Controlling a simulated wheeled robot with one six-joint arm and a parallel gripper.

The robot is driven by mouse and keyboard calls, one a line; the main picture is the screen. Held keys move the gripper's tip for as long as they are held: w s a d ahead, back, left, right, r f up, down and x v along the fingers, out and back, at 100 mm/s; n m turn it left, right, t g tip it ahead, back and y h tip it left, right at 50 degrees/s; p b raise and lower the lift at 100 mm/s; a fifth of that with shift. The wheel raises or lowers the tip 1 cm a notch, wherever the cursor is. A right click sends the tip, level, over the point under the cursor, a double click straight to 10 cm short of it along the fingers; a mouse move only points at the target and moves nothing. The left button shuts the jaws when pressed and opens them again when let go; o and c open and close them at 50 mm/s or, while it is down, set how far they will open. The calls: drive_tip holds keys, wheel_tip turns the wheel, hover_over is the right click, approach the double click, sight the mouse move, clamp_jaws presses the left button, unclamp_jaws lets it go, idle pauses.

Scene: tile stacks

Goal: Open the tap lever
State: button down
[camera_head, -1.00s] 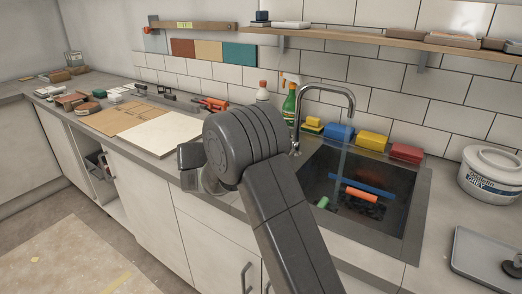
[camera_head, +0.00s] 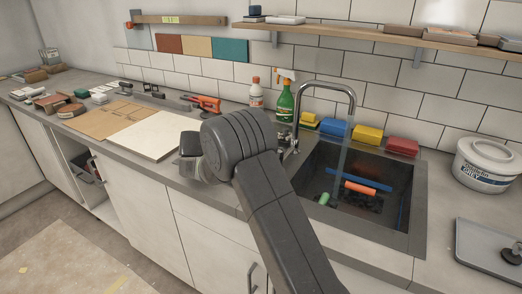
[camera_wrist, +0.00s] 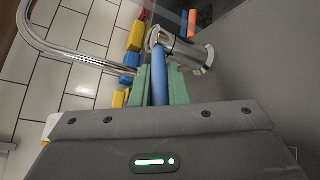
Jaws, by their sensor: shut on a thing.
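The chrome tap (camera_head: 352,95) stands behind the sink, its curved spout over the basin. A pale, see-through stream hangs below the spout. In the wrist view, the spout (camera_wrist: 62,48) curves at the left and the shiny tap body (camera_wrist: 190,52) lies just beyond my fingers. The blue tap lever (camera_wrist: 158,62) runs from the tap body back between the green fingers of my gripper (camera_wrist: 161,78). The fingers are shut on it. In the head view my arm hides my gripper and most of the lever.
The sink (camera_head: 420,225) holds an orange roll (camera_head: 360,188) and a green roll (camera_head: 324,198). Coloured sponges (camera_head: 367,135) line its back edge. A green spray bottle (camera_head: 285,103) stands left of the tap. A white tub (camera_head: 486,165) and a grey tray (camera_head: 485,250) are at right.

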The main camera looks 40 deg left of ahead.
drive_tip(key=shift+f, duration=0.1)
drive_tip(key=c, duration=1.4)
unclamp_jaws()
drive_tip(key=shift+s, duration=0.1)
drive_tip(key=p+v, duration=0.1)
drive_tip(key=v, duration=0.6)
drive_tip(key=p+v, duration=0.1)
drive_tip(key=v, duration=0.3)
drive_tip(key=shift+a+r+p, duration=0.15)
drive_tip(key=shift+r+p, duration=0.2)
drive_tip(key=p, duration=0.3)
drive_tip(key=shift+s+a+r, duration=0.15)
drive_tip(key=shift+s+a, duration=0.15)
drive_tip(key=shift+s, duration=0.1)
drive_tip(key=s+p, duration=0.1)
drive_tip(key=p, duration=0.2)
drive_tip(key=shift+a, duration=0.35)
drive_tip(key=shift+f, duration=0.25)
